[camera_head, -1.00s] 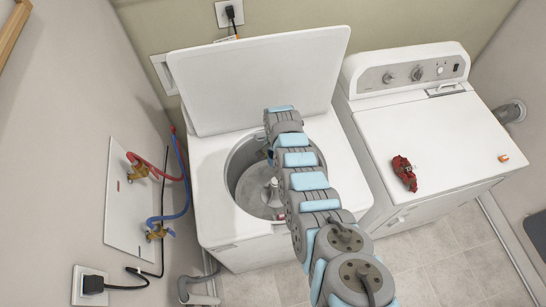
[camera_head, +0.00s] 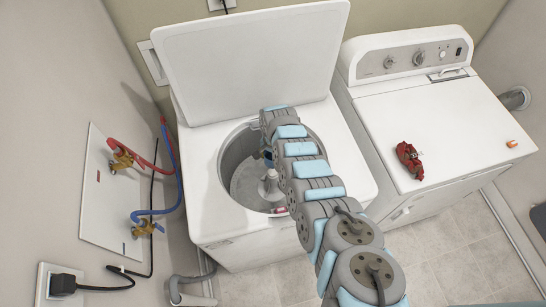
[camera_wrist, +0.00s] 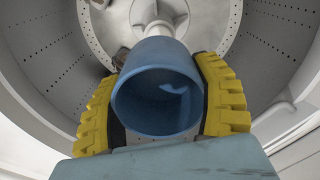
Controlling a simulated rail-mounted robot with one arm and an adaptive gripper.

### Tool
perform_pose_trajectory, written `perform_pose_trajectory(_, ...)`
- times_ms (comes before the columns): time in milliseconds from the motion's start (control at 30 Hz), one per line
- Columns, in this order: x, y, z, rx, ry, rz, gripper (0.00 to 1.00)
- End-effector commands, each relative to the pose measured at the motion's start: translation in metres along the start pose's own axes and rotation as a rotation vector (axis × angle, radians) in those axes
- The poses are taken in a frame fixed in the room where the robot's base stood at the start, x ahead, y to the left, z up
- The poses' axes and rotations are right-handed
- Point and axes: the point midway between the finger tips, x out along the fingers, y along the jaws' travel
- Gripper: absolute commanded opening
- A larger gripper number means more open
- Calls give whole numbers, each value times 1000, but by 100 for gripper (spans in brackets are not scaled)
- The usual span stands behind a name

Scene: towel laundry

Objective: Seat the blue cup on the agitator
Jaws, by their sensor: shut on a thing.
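In the wrist view my gripper (camera_wrist: 160,98) has its two yellow-padded fingers closed on the sides of the blue cup (camera_wrist: 158,112). The cup's round open end faces the wrist camera. Beyond it in the wrist view is the pale agitator (camera_wrist: 152,12), lined up closely with the cup and partly hidden by it. In the head view the agitator (camera_head: 271,184) stands in the washer tub, and a small blue part of the cup (camera_head: 267,156) shows beside my arm. My arm hides most of the gripper there. I cannot tell whether cup and agitator touch.
The washer (camera_head: 208,218) has its lid (camera_head: 250,65) raised behind the opening. The perforated tub wall (camera_wrist: 45,65) surrounds the gripper. The dryer (camera_head: 440,130) at right carries a red cloth-like item (camera_head: 409,160) and a small orange object (camera_head: 512,144).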

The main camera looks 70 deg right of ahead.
Motion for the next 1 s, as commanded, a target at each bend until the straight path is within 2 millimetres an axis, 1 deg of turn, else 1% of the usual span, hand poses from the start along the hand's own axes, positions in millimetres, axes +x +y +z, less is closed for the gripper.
perform_pose_trajectory(33, 10, 0, 0, 0, -1, 0, 30)
perform_pose_trajectory(667, 63, -1, 0, 0, 0, -1, 30)
perform_pose_trajectory(800, 77, 0, 1, -1, -1, 1, 30)
perform_pose_trajectory(1000, 85, -1, 0, -2, -1, 0, 30)
